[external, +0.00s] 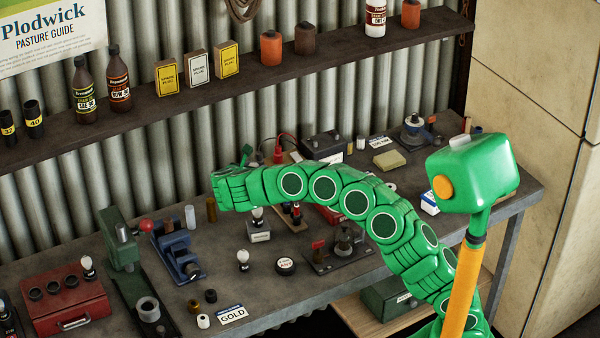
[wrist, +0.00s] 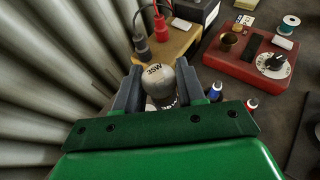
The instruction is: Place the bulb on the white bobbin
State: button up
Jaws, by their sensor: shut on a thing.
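My gripper (wrist: 158,88) is shut on a pale, round-topped bulb (wrist: 160,77) marked "35W", held between its two dark fingers. In the external view my gripper (external: 233,188) is above the back of the bench, near the corrugated wall; the held bulb cannot be made out there. A small white ring-like piece (external: 203,321), which looks like the white bobbin, stands on the front of the bench beside the GOLD card. It is well apart from my gripper, toward the front left of it.
Other bulbs stand on a small box (external: 259,232), on the bench (external: 243,258) and on a red case (external: 75,307). A blue vise (external: 177,250), a green press (external: 120,245) and a black round tin (external: 285,266) stand around. A shelf (external: 250,78) overhangs the back.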

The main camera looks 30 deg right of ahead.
jog(key=shift+w+a+f, duration=0.15)
jog(key=shift+w+f, duration=0.1)
jog(key=shift+w, duration=0.15)
jog(key=shift+w+a+f, duration=0.2)
jog(key=shift+w+f, duration=0.55)
jog(key=shift+f, duration=0.2)
jog(key=shift+w+a+f, duration=0.25)
jog(key=shift+w+f, duration=0.5)
jog(key=shift+f, duration=0.2)
jog(key=shift+w+a+f, duration=0.2)
jog(key=shift+w+f, duration=0.55)
jog(key=shift+f, duration=1.7)
jog(key=o, duration=1.1)
jog(key=shift+f, duration=0.15)
jog(key=shift+c, duration=0.2)
jog(key=shift+s+a+r, duration=0.15)
jog(key=shift+a+r, duration=0.05)
jog(key=shift+r, duration=0.05)
jog(key=v, duration=1.1)
jog(key=shift+s+a, duration=0.2)
